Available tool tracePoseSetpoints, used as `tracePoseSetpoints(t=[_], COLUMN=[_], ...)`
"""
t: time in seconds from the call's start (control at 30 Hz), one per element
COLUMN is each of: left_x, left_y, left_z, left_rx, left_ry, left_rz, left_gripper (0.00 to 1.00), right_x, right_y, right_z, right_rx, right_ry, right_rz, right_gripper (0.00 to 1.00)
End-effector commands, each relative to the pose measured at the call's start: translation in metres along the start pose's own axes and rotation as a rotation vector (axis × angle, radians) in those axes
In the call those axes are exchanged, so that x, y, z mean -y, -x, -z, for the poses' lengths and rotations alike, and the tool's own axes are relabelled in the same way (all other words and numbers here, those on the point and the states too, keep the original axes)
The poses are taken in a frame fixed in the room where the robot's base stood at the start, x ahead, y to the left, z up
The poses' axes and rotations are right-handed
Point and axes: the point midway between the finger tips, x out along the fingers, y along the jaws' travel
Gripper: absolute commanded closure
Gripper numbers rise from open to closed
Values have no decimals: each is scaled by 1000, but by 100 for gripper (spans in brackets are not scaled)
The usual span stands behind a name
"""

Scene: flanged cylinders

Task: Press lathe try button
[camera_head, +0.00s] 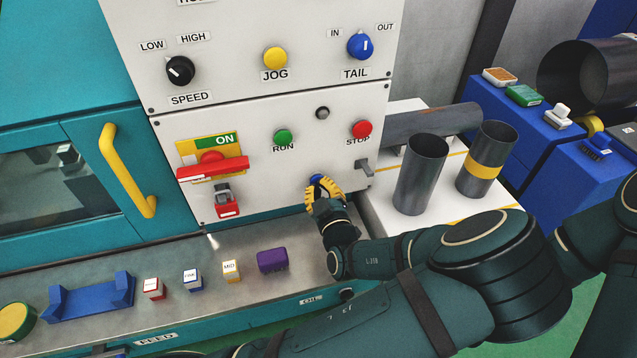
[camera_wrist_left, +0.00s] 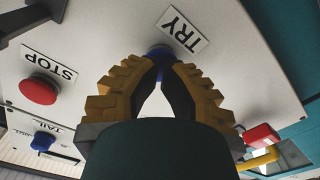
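The blue try button (camera_head: 316,180) sits low on the white lathe panel, mostly covered by my left gripper (camera_head: 323,193). In the left wrist view the blue button (camera_wrist_left: 158,52) shows just beyond the fingertips, beside the TRY label (camera_wrist_left: 182,30). My left gripper (camera_wrist_left: 160,75) has yellow ridged fingers whose tips come together in front of the button, with nothing seen held between them. The tips are at or very near the button; I cannot tell whether they touch or whether it is pushed in. My right gripper is not in view.
The green RUN button (camera_head: 283,138), red STOP button (camera_head: 361,130) and red ON switch handle (camera_head: 212,169) share the panel. A small lever (camera_head: 365,168) juts out to the right. Dark cylinders (camera_head: 421,172) stand on the white table right. Small blocks (camera_head: 272,260) line the ledge below.

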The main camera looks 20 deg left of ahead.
Motion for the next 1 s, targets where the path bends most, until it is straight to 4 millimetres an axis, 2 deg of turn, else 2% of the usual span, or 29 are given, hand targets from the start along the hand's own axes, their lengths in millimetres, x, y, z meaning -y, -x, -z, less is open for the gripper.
tracePoseSetpoints(t=[1.0], left_x=[0], left_y=[-10], left_z=[0], left_rx=[0], left_ry=[1], left_rz=[1], left_gripper=[100], right_x=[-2], right_y=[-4], right_z=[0], right_rx=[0], right_ry=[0], right_rz=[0], right_gripper=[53])
